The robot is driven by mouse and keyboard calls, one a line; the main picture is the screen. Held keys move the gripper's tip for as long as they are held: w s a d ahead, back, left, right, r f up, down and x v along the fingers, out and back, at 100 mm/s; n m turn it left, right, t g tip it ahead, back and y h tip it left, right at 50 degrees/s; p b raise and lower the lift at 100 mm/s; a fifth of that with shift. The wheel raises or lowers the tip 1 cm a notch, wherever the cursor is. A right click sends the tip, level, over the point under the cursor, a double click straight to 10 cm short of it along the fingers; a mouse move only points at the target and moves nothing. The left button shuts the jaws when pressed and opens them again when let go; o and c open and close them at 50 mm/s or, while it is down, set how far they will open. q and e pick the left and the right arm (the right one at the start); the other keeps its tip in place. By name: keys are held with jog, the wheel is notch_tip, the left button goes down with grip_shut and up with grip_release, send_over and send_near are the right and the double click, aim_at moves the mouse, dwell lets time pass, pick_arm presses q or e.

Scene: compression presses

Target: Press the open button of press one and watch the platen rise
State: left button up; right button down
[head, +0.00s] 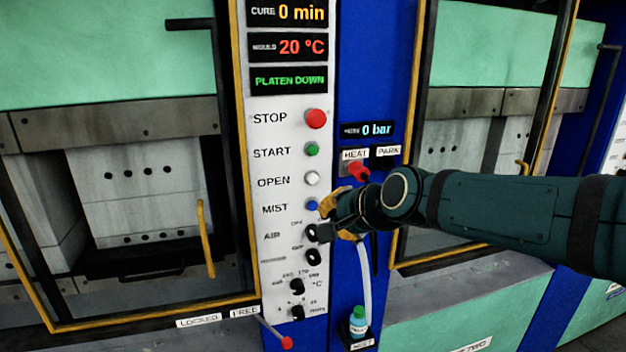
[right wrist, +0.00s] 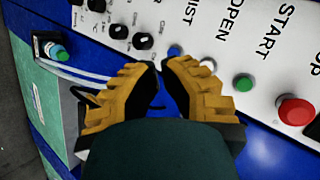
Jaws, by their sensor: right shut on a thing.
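The white open button (head: 312,178) is on the white control panel (head: 268,215), below the green start button (head: 312,149) and above the blue mist button (head: 312,204). The panel display (head: 288,80) reads "PLATEN DOWN". My right gripper (head: 331,222) is in front of the panel's edge, beside the mist button and air knobs. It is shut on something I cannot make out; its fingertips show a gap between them. In the right wrist view the open button (right wrist: 208,64) is beyond the right-hand fingertip, partly hidden. My left gripper is out of view.
A red stop button (head: 316,119) tops the row. A red heat knob (head: 357,170) is close above my right wrist. A pale hose (head: 365,285) runs up from a bottle (head: 358,322) toward the gripper. A red-tipped lever (head: 286,342) is below.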

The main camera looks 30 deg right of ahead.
aim_at(313, 179)
jog(key=shift+w, duration=0.1)
jog(key=shift+w+d+p, duration=0.3)
jog(key=shift+w+d, duration=0.05)
jog(key=shift+w, duration=1.05)
jog(key=shift+w+d+p, duration=0.25)
jog(key=shift+w+d, duration=0.15)
jog(key=shift+w, duration=1)
jog(key=shift+w+d+p, duration=0.3)
jog(key=shift+w+d, duration=0.05)
jog(key=shift+w, duration=1.05)
jog(key=shift+w, duration=0.4)
